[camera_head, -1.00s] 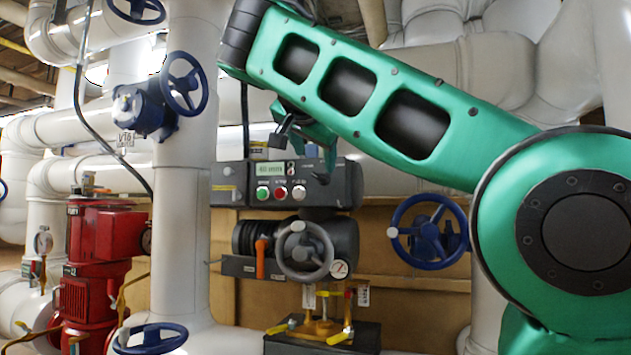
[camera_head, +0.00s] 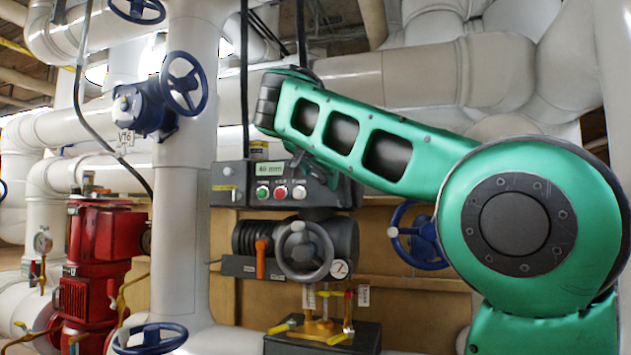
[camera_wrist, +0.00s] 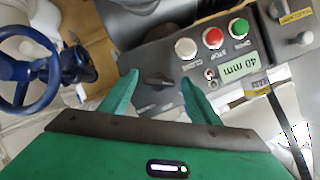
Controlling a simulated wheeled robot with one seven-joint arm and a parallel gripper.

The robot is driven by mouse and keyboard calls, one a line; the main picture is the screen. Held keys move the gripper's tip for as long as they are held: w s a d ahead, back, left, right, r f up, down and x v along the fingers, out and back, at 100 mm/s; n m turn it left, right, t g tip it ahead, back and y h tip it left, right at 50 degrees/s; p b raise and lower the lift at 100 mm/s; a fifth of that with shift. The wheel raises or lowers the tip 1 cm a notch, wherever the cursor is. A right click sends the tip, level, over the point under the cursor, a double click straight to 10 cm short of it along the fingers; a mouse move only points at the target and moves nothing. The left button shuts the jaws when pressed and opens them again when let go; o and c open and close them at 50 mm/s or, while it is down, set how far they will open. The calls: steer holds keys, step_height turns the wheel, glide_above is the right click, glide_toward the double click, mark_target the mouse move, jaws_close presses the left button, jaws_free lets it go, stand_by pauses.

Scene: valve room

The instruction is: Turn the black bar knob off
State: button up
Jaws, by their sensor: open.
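The black bar knob (camera_wrist: 158,80) sits on the grey control panel (camera_head: 228,182), which carries a green display reading 40 mm. In the wrist view the knob lies between and beyond the fingertips of my gripper (camera_wrist: 156,82), apart from both fingers. The gripper is open and empty, with green fingers on either side of the knob. In the head view my green arm reaches in from the right above the panel, and it hides the knob and most of the gripper.
Green, red and white buttons (camera_wrist: 213,38) and a small toggle switch (camera_wrist: 210,73) sit beside the knob. A grey handwheel (camera_head: 303,251) is below the panel. Blue handwheels (camera_head: 184,84) and a red pump (camera_head: 97,265) stand around. White pipes are close behind my arm.

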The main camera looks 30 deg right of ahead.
steer(key=c, duration=1.1)
steer(key=shift+o, duration=0.2)
steer(key=m+t, duration=0.1)
steer(key=m, duration=0.1)
steer(key=m+t, duration=0.1)
steer(key=m, duration=0.1)
steer(key=shift+s+f+t+y, duration=0.15)
steer(key=shift+t+y, duration=0.15)
steer(key=shift+y, duration=0.1)
steer(key=m+t, duration=0.1)
steer(key=m, duration=0.2)
steer(key=shift+f+m, duration=0.15)
steer(key=shift+m, duration=0.15)
steer(key=shift+d+f+m+t, duration=0.1)
steer(key=shift+m+t, duration=0.5)
steer(key=shift+m, duration=0.1)
steer(key=shift+f, duration=0.1)
steer(key=o, duration=1.1)
steer(key=shift+c, duration=0.2)
